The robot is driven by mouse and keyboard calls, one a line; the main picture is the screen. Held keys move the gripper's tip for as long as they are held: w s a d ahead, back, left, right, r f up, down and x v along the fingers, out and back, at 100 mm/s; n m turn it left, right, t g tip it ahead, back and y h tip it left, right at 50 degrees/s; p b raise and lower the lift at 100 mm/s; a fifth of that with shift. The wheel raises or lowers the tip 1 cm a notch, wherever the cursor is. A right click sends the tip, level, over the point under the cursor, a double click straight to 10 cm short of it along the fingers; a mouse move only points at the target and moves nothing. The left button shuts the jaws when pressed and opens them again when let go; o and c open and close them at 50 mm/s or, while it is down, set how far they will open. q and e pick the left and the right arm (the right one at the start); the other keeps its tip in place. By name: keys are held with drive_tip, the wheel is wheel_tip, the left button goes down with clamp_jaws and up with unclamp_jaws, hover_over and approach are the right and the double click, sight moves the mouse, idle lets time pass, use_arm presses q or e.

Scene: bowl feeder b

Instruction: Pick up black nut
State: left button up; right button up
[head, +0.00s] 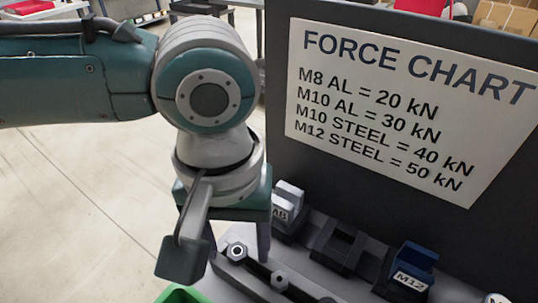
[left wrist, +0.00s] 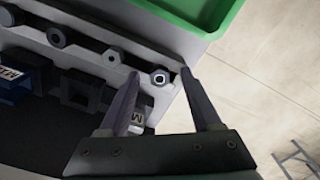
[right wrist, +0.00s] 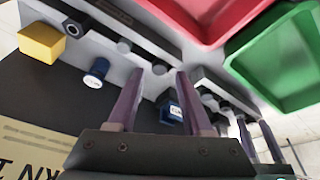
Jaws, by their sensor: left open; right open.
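A row of hex nuts lies along a dark slot in a grey rail. A dark, black-looking nut (left wrist: 112,55) sits in the left wrist view, outside my left fingers; it appears in the head view (head: 279,280). A greyer nut (left wrist: 161,77) with a bright hole lies between my left fingertips, and it shows in the head view (head: 237,251). My left gripper (head: 237,258) is open, pointing down over the rail, with its fingers either side of the greyer nut. My right gripper (right wrist: 159,72) is open and empty, with a grey round part (right wrist: 159,67) seen between its fingertips.
A row of holders stands behind the nuts: a grey one (head: 288,195), a black one (head: 340,246) and a blue M12 one (head: 411,263). A force chart (head: 405,105) stands behind. Green (right wrist: 280,60) and red (right wrist: 205,12) bins lie beside the rail.

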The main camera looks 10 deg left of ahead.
use_arm(q)
drive_tip(key=shift+c, duration=0.2)
clamp_jaws()
drive_tip(key=shift+r, duration=0.15)
idle(0.4)
